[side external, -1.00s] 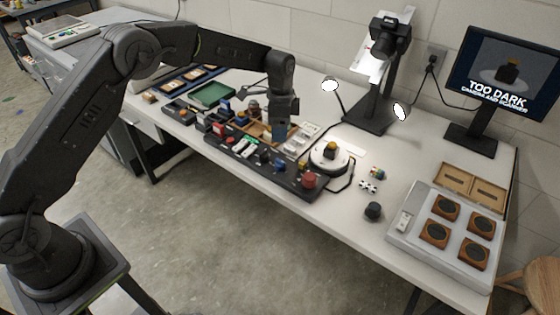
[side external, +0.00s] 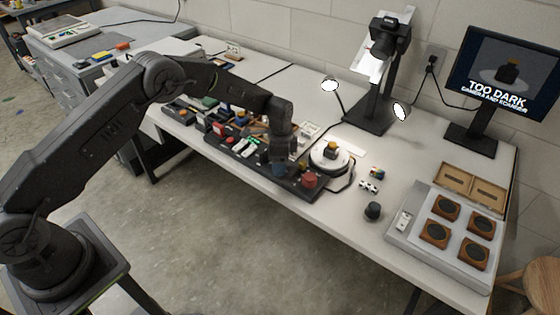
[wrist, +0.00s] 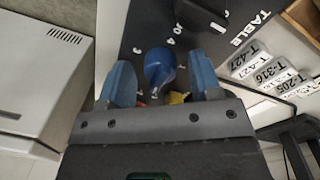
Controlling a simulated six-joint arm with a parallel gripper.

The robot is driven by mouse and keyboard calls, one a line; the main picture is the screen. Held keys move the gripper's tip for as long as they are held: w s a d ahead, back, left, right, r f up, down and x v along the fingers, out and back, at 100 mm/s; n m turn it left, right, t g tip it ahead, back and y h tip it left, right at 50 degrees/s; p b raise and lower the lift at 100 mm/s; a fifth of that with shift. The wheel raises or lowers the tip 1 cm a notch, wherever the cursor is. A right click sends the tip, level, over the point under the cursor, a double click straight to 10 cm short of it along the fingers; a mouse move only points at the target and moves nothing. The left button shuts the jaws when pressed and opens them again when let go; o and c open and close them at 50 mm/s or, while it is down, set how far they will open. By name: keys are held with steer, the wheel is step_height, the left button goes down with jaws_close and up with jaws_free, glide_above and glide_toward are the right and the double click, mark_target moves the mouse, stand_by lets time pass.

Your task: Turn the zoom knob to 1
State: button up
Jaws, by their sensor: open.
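In the wrist view a blue knob (wrist: 160,68) stands on the dark control panel (wrist: 142,25), with small white numerals around it. Its name label is not visible, so I cannot tell for sure that it is the zoom knob. My gripper (wrist: 160,66) is open, one blue fingertip on each side of the knob, with visible gaps. Above it is a black knob (wrist: 200,16) beside the word TABLE. In the side view my gripper (side external: 279,170) is low over the panel (side external: 297,189), left of a red button (side external: 309,180), and hides the blue knob.
A round white turntable (side external: 330,158) with a small dark and yellow object stands right of the panel. A camera stand (side external: 370,115) with two lamps is behind. The monitor (side external: 503,75) reads TOO DARK. A grey tray (side external: 408,232) with brown square pieces is at right.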

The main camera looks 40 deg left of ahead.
steer(key=shift+c, duration=0.5)
steer(key=c, duration=0.8)
steer(key=shift+c, duration=0.2)
steer(key=shift+n, duration=0.3)
steer(key=n, duration=0.3)
steer(key=shift+s+n, duration=0.1)
steer(key=shift+n, duration=0.3)
steer(key=n, duration=0.4)
steer(key=shift+a+n, duration=0.1)
steer(key=shift+n, duration=0.2)
steer(key=n, duration=0.8)
steer(key=shift+s+n+t, duration=0.1)
steer(key=shift+n+t, duration=0.2)
steer(key=shift+n, duration=0.3)
